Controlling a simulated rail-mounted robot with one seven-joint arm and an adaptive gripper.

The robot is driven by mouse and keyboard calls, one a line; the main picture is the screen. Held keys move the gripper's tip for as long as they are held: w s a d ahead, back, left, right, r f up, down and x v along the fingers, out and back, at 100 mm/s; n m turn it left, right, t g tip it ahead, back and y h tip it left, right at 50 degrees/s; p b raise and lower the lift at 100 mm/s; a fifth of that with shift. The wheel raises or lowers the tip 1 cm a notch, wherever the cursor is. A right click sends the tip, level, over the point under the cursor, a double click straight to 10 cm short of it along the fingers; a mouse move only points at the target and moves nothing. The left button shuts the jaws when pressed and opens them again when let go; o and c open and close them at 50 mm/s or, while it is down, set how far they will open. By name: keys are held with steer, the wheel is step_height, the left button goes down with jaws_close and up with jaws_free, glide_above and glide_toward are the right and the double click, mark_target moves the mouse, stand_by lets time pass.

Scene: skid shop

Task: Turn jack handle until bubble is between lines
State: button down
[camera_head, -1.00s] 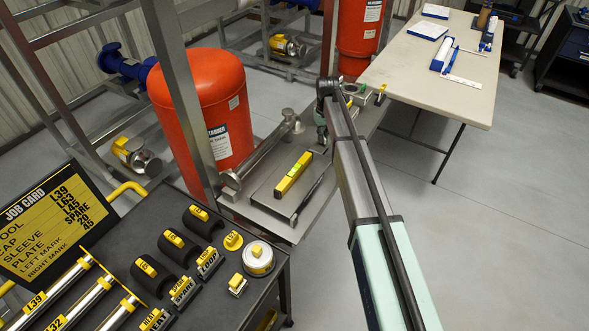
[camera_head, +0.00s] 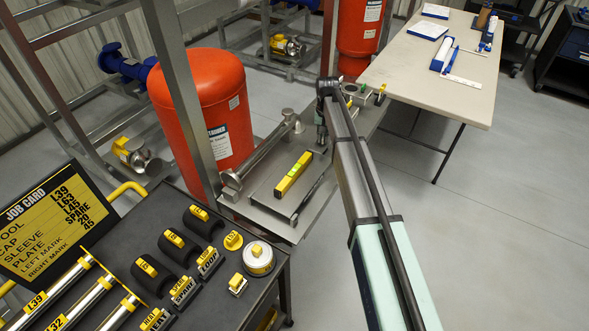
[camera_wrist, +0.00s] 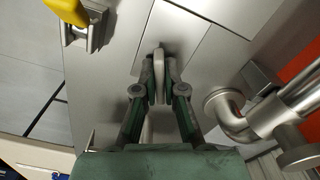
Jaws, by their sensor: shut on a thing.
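The yellow spirit level (camera_head: 293,174) lies on a flat grey plate (camera_head: 282,205) on the metal bench in the head view. Its greenish vial shows near the middle, but the bubble and lines are too small to read. My gripper (camera_head: 321,142) is at the far end of the plate, beyond the level. In the wrist view my gripper (camera_wrist: 160,88) has its green fingers closed on both sides of a slim grey jack handle (camera_wrist: 159,65). The handle's lower part is hidden between the fingers.
A flanged steel pipe (camera_head: 262,155) runs along the left of the plate, beside an orange tank (camera_head: 205,105). The pipe also shows at right in the wrist view (camera_wrist: 235,115). A yellow-handled fitting (camera_wrist: 72,14) stands at upper left there. A dark cart with parts (camera_head: 215,275) is in front.

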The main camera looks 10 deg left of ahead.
steer(key=shift+s+f+m, duration=0.1)
steer(key=shift+f+m, duration=0.05)
steer(key=shift+m, duration=1.05)
steer(key=shift+m, duration=0.5)
steer(key=c, duration=1.3)
jaws_free()
steer(key=shift+o, duration=0.2)
steer(key=shift+r+p, duration=1.55)
steer(key=shift+r, duration=2.05)
